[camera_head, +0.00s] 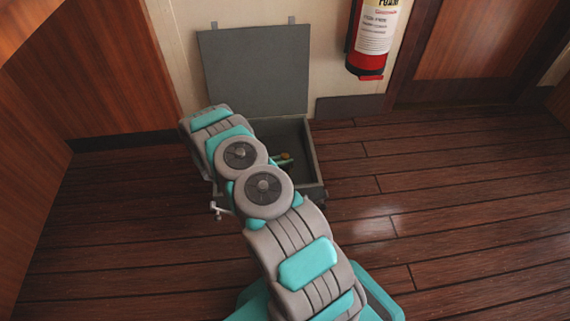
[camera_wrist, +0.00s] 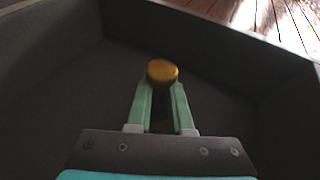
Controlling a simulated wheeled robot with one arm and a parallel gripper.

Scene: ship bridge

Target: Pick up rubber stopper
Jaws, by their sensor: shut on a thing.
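In the wrist view, my gripper (camera_wrist: 161,88) has its two green fingers closed on the sides of the rubber stopper (camera_wrist: 162,71), which shows a round, yellow-brown top. The stopper sits at the fingertips, inside a dark grey box. In the head view, the box (camera_head: 314,150) stands open on the floor against the wall, and my arm hides its left part. A small green and yellow patch at the gripper (camera_head: 285,159) shows inside the box. I cannot tell whether the stopper touches the box floor.
The grey lid (camera_head: 255,70) stands raised against the wall behind the box. A red fire extinguisher (camera_head: 371,40) hangs on the wall to the right. A wooden panel (camera_head: 105,70) is at the left. The wooden floor (camera_head: 440,200) to the right is clear.

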